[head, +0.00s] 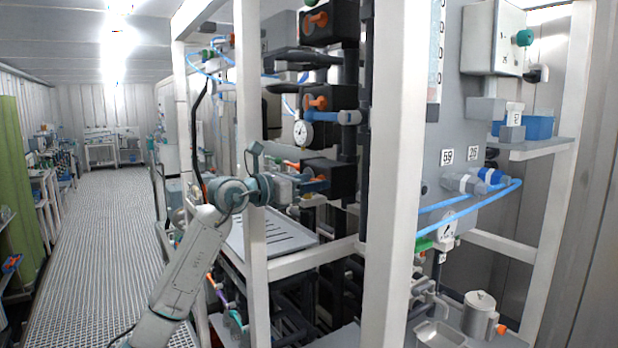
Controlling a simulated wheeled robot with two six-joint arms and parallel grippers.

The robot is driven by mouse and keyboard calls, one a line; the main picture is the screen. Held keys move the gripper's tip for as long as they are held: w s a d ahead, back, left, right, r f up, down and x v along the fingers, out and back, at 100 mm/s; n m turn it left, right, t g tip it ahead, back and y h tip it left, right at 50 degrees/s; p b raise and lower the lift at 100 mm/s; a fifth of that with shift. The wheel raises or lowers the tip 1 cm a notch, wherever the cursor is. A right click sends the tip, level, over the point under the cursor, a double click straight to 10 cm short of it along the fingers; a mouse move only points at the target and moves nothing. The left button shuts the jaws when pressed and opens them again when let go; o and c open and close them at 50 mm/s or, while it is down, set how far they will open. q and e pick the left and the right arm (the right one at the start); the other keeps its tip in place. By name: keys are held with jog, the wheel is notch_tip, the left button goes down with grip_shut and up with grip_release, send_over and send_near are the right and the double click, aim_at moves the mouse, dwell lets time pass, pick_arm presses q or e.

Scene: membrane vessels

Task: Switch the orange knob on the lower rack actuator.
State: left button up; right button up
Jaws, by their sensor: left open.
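Several black actuators with orange knobs are stacked on the rack behind the white frame posts. The lower actuator (338,178) is a black box, and its orange knob (318,179) shows on its left side. The middle actuator has an orange knob (316,103), and the top actuator has another orange knob (317,19). My left arm reaches in from the lower left, its wrist at the nearest left post. My left gripper (299,180) is open just left of the lower actuator. Its fingertips are small and partly lost among the fittings, so contact with the knob cannot be told. My right gripper is out of view.
White frame posts (394,180) stand in front of the rack. A round gauge (303,133) hangs left of the middle actuator. A slotted grey tray (268,238) lies below my gripper. Blue hoses (470,208) cross at the right. The aisle floor (100,240) is clear at the left.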

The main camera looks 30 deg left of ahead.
pick_arm(q)
jog(key=c, duration=1)
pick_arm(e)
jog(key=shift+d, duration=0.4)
pick_arm(q)
jog(key=shift+n, duration=0.4)
jog(key=shift+w+a+f+n, duration=0.1)
jog(key=shift+n, duration=3.65)
jog(key=shift+a+f+n, duration=0.1)
jog(key=shift+n, duration=3.65)
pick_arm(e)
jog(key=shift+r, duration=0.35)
pick_arm(q)
jog(key=shift+p, duration=0.3)
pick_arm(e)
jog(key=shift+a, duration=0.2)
